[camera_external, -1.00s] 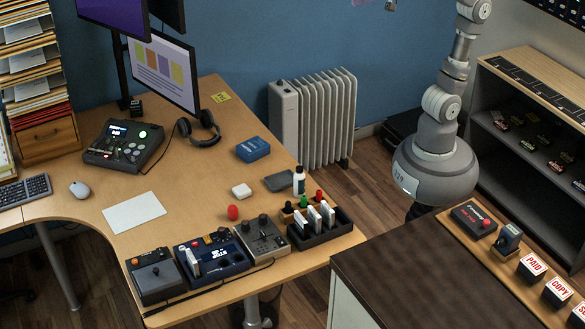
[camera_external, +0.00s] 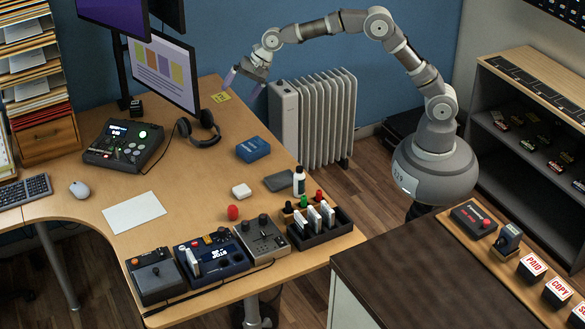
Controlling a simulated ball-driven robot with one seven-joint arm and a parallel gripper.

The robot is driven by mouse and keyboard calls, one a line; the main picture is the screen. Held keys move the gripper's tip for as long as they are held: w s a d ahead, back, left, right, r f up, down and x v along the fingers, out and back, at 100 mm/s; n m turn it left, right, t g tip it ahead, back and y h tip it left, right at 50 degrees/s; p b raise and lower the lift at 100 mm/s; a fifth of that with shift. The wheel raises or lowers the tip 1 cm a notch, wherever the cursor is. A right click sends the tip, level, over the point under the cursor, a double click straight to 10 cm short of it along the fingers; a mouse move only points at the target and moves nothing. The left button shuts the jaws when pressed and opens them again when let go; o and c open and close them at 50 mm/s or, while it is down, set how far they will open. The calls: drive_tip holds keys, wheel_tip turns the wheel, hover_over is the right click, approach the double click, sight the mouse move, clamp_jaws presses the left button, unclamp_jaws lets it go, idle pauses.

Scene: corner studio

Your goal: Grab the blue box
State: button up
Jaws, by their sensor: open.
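The small blue box (camera_external: 253,149) lies on the wooden desk, near its back right edge, with pale lettering on its front side. My gripper (camera_external: 240,84) hangs in the air above the far part of the desk, up and slightly left of the box in the picture. Its fingers are apart and point down and to the left. Nothing shows between them. The gripper is clear of the box, and the box is fully in view.
Headphones (camera_external: 200,128) lie left of the box. A monitor (camera_external: 163,70) stands to the left. A white radiator (camera_external: 318,118) stands behind the desk's right edge.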

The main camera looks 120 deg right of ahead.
drive_tip(key=s+d+f+m+g+y, duration=0.1)
drive_tip(key=s+d+f+m, duration=0.3)
drive_tip(key=f, duration=0.5)
drive_tip(key=s+d+f+m+g, duration=0.1)
drive_tip(key=s+d+f+m, duration=0.2)
drive_tip(key=d+f, duration=0.5)
drive_tip(key=m+y, duration=0.2)
drive_tip(key=m, duration=0.3)
hover_over(254, 144)
drive_tip(key=s, duration=0.2)
drive_tip(key=f, duration=1.1)
drive_tip(key=shift+s+d+f, duration=0.15)
drive_tip(key=shift+s+f, duration=0.05)
drive_tip(key=b+x, duration=0.1)
drive_tip(key=x, duration=0.1)
drive_tip(key=b+x, duration=0.1)
drive_tip(key=x, duration=0.2)
drive_tip(key=b+x, duration=0.1)
drive_tip(key=x, duration=0.1)
drive_tip(key=shift+w+d+f+b, duration=0.1)
drive_tip(key=shift+d+f+b, duration=0.15)
drive_tip(key=shift+f, duration=0.2)
drive_tip(key=shift+a+f, duration=0.1)
drive_tip(key=shift+f, duration=0.1)
drive_tip(key=c, duration=1)
drive_tip(key=shift+r, duration=0.15)
